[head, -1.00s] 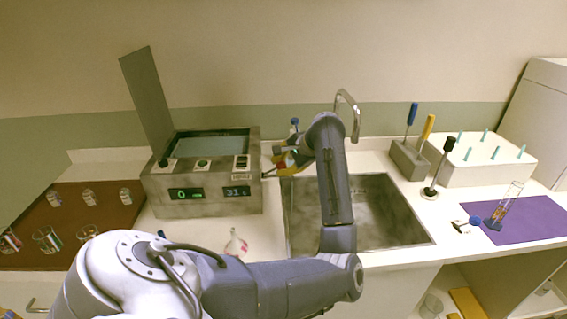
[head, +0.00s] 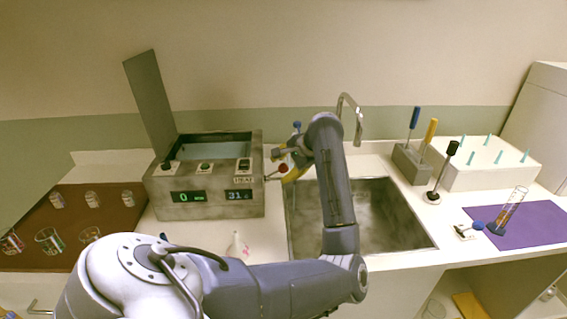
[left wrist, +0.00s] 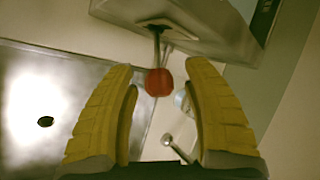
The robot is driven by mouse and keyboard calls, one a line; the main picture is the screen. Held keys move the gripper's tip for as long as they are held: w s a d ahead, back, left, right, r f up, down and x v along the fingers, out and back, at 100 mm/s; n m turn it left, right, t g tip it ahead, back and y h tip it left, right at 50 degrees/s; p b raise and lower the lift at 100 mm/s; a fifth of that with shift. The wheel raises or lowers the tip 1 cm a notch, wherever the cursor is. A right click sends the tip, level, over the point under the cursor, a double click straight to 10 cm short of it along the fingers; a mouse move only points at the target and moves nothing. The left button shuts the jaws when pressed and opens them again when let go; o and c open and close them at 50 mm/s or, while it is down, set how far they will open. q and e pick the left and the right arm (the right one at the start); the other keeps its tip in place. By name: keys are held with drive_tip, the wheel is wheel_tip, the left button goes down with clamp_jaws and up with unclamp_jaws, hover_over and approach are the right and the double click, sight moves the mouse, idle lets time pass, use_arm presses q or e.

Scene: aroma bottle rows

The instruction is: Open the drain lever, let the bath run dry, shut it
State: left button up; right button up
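The bath (head: 215,205) is a grey stone-like box with a raised lid and a pale bluish surface inside (head: 213,150). Its displays read 0 and 31. The drain lever's red ball knob (head: 283,168) stands out from its right side. In the left wrist view the knob (left wrist: 158,82) sits on a dark rod from the bath wall (left wrist: 190,25). My left gripper (head: 284,163) is at the knob. Its yellow fingers (left wrist: 159,90) are apart, with the knob between them in the picture and gaps on both sides. My right gripper is not in view.
A metal sink (head: 385,220) lies right of the bath, with a dark drain hole (left wrist: 45,122) and a curved tap (head: 350,110) behind. A small white bottle (head: 238,245) stands before the bath. A brown mat (head: 60,225) with glasses lies left; a tool block (head: 410,165) stands right.

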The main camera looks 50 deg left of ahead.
use_arm(q)
drive_tip(key=shift+r, duration=0.1)
drive_tip(key=v, duration=1.1)
drive_tip(key=shift+d+r, duration=0.25)
drive_tip(key=shift+r, duration=0.1)
